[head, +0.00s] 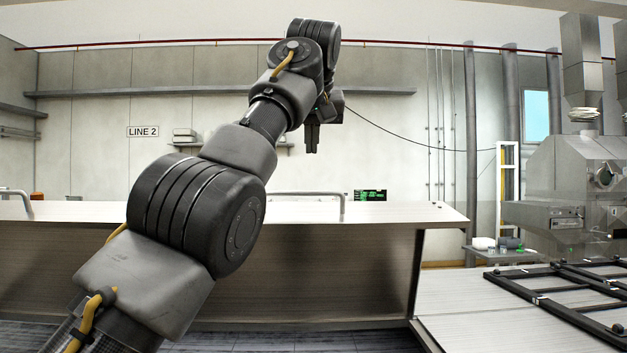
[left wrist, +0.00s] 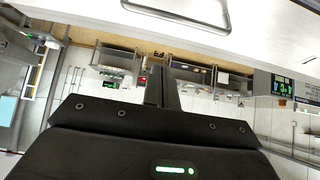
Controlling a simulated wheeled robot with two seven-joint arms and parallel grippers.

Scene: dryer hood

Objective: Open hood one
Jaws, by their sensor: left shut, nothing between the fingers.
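A long pale metal hood (head: 330,260) spans the head view, with a bar handle (head: 342,200) standing on its top near the middle. Another bar handle (head: 18,197) shows at the far left. I see no label telling which is hood one. My left gripper (head: 312,151) points down, shut and empty, and appears above the hood near the middle handle, apart from it. In the left wrist view the shut fingers (left wrist: 160,88) show below a pale surface with a bar handle (left wrist: 178,16), clear of it. My right gripper is out of view.
A green-lit display (head: 370,195) stands behind the hood. At the right are a dark frame (head: 570,300) on a pale surface and a grey machine (head: 575,190) with ducts. A "LINE 2" sign (head: 143,131) is on the back wall. Space around the left gripper looks clear.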

